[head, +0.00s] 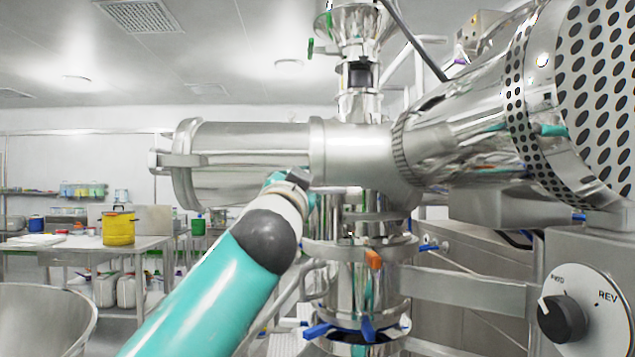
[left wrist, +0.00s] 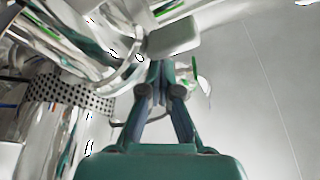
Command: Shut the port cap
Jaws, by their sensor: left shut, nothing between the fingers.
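A shiny steel machine has a horizontal cylinder (head: 255,150) across the head view. A round end piece (head: 187,163) with a bracket-like handle (head: 160,160) closes the cylinder's left end; it may be the port cap, but I cannot tell for sure. My left arm comes up from the bottom left to just below the cylinder, and its wrist mostly hides the gripper there. In the left wrist view my left gripper (left wrist: 160,70) is shut and empty. Its fingertips are close to a pale grey block (left wrist: 174,37); I cannot tell if they touch. My right gripper is not in view.
A perforated steel drum (head: 600,90) is at the upper right, above a panel with a black knob (head: 562,318). A vertical column with blue handles (head: 368,329) stands below the cylinder. At the left, a bench holds a yellow pot (head: 118,229); a steel bowl (head: 45,310) is nearer.

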